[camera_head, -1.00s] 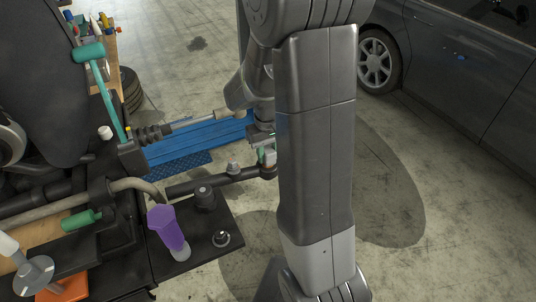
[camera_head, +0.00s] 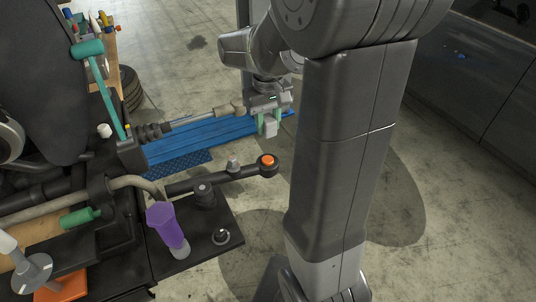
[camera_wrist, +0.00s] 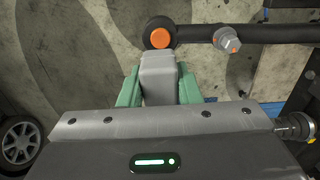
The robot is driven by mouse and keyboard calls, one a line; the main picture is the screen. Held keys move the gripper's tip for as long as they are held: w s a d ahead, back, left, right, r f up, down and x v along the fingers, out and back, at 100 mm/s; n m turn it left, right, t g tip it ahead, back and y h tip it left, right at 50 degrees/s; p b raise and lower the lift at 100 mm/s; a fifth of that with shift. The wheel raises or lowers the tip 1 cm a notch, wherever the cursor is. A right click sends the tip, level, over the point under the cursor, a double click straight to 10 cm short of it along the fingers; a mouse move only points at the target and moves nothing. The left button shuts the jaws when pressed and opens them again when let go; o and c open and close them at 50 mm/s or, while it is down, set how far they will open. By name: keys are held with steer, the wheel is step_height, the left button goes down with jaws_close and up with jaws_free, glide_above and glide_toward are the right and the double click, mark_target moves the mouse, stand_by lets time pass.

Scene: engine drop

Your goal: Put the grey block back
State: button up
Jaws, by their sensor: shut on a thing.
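The grey block (camera_head: 270,129) is between the green fingers of my gripper (camera_head: 268,117), held clear of the bar. In the wrist view the grey block (camera_wrist: 158,72) sticks out past the two fingers of my gripper (camera_wrist: 158,88), which press on its sides. Just beyond it in that view is the round end of a black bar with an orange disc (camera_wrist: 160,38). The same orange disc (camera_head: 267,160) shows below my gripper in the head view, bare on top.
The black bar (camera_head: 232,176) carries a bolt (camera_head: 233,163). A blue ramp (camera_head: 205,138) lies behind it. A purple-handled tool (camera_head: 163,222) and a metal nut (camera_head: 221,237) are on the black tray (camera_head: 190,258). A dark car (camera_head: 490,95) stands at right; floor between is open.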

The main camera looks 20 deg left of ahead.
mark_target(272, 119)
step_height(272, 119, down, 10)
steer(key=shift+r+p, duration=0.15)
steer(key=shift+p, duration=0.25)
stand_by(0.3)
steer(key=shift+f, duration=0.2)
steer(key=o, duration=1)
steer(key=shift+r, duration=0.1)
steer(key=r, duration=0.9)
steer(key=d+r+b, duration=0.1)
steer(key=r, duration=0.3)
steer(key=shift+r, duration=0.35)
